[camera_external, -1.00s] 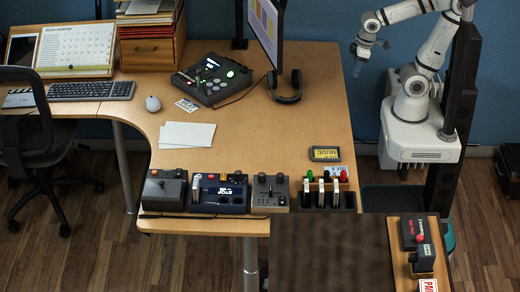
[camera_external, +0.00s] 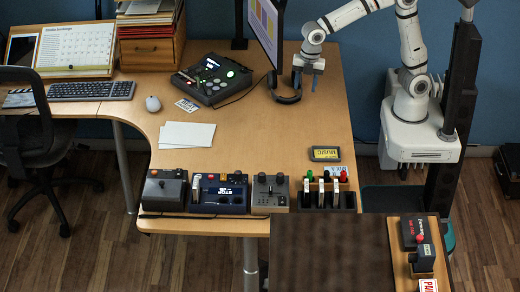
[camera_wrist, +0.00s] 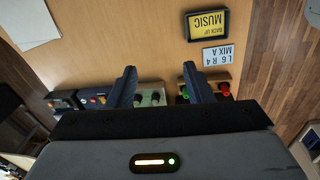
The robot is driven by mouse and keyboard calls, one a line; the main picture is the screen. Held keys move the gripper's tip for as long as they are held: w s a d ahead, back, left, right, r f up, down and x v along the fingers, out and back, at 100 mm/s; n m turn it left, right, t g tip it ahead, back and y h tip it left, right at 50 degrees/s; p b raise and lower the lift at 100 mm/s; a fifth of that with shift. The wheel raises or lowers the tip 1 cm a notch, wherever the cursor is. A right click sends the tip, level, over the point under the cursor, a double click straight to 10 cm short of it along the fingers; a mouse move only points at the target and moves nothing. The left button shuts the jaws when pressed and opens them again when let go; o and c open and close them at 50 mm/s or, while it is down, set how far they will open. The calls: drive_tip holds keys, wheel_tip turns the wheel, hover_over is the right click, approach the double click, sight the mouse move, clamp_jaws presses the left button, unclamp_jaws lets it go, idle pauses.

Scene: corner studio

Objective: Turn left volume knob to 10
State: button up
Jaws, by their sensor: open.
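My gripper (camera_external: 306,82) is open and empty, high above the rear right of the desk near the monitor. In the wrist view its two fingers (camera_wrist: 160,78) are spread apart, pointing toward the desk. A small grey control box (camera_external: 270,193) with dark knobs stands at the desk's front edge; it also shows between the fingers (camera_wrist: 151,95). To its right is a black slider box (camera_external: 327,200) with a green knob (camera_external: 309,175) and a red knob (camera_external: 343,176). I cannot tell which knob is the left volume knob. Dial settings are too small to read.
A blue console (camera_external: 219,203) and a dark joystick box (camera_external: 164,190) stand left along the front edge. A yellow "MUSIC" device (camera_external: 325,154) and a "L 6 R 4 MIX A" card (camera_wrist: 217,55) lie behind the slider box.

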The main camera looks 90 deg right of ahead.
drive_tip(key=w+a+f+n, duration=0.3)
drive_tip(key=a+n, duration=0.1)
drive_tip(key=a, duration=0.2)
drive_tip(key=w+a+f+n, duration=0.3)
drive_tip(key=a+n, duration=0.1)
drive_tip(key=a, duration=0.2)
drive_tip(key=n+g, duration=0.1)
drive_tip(key=n, duration=0.7)
hover_over(280, 175)
drive_tip(key=f, duration=0.7)
drive_tip(key=shift+s+d+f, duration=0.1)
drive_tip(key=shift+d+f, duration=0.05)
drive_tip(key=shift+d, duration=0.1)
drive_tip(key=shift+a+f+n, duration=0.15)
drive_tip(key=shift+f+n, duration=0.15)
drive_tip(key=shift+n, duration=0.1)
wheel_tip(280, 175, down, 7)
drive_tip(key=shift+f, duration=0.15)
drive_tip(key=shift+c, duration=0.5)
drive_tip(key=c, duration=0.9)
